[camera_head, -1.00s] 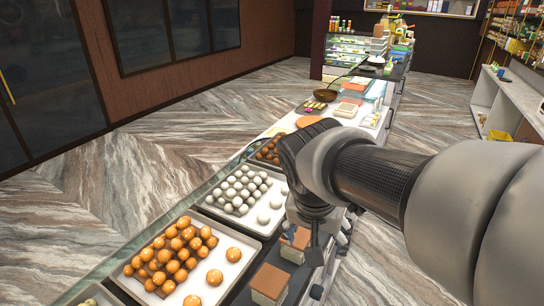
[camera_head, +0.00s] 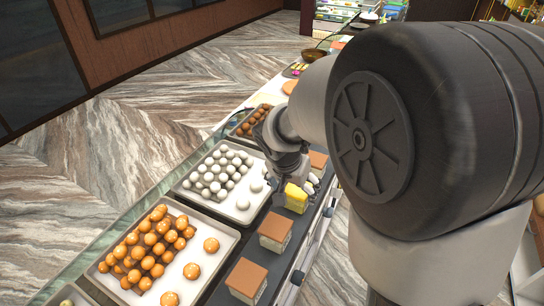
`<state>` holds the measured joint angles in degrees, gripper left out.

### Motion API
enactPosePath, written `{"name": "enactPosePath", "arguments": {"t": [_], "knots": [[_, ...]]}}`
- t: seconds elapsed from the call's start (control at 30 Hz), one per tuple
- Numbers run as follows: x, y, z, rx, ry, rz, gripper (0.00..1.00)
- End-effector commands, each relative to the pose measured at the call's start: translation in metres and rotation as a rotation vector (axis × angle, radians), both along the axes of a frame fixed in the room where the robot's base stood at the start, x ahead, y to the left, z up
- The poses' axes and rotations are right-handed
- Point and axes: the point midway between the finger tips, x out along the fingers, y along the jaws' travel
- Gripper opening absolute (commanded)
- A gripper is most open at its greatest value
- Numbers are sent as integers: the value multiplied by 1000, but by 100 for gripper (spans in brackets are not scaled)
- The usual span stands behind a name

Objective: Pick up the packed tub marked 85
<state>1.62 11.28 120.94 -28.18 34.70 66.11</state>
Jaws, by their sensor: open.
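Packed tubs stand in a row on the dark strip of counter to the right of the sweet trays. Two brown-topped tubs, a middle one (camera_head: 275,230) and a nearest one (camera_head: 247,277), have pale sides. A yellow tub (camera_head: 296,198) stands farther along, and another brown-topped tub (camera_head: 318,160) shows partly behind my gripper. No number is readable on any of them, so I cannot tell which is marked 85. My gripper (camera_head: 294,182) is open, pointing down close to the yellow tub; I cannot tell whether it touches it.
Trays of orange sweets (camera_head: 222,243) and white sweets (camera_head: 183,186) lie left of the tubs, with a tray of brown sweets (camera_head: 240,131) beyond. A dark bowl (camera_head: 314,55) stands farther back. My arm fills much of the right side and hides the counter behind it.

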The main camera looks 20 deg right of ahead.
Motion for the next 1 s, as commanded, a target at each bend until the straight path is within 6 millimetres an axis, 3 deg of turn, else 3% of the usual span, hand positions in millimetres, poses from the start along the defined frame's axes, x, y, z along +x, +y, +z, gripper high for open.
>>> {"name": "enactPosePath", "arguments": {"t": [0.4, 0.7, 1.0], "knots": [[11, -17, -44, 0, 3, -1, 78], [14, -19, -49, 0, -1, 0, 78], [13, -19, -49, 0, -1, 0, 60]]}}
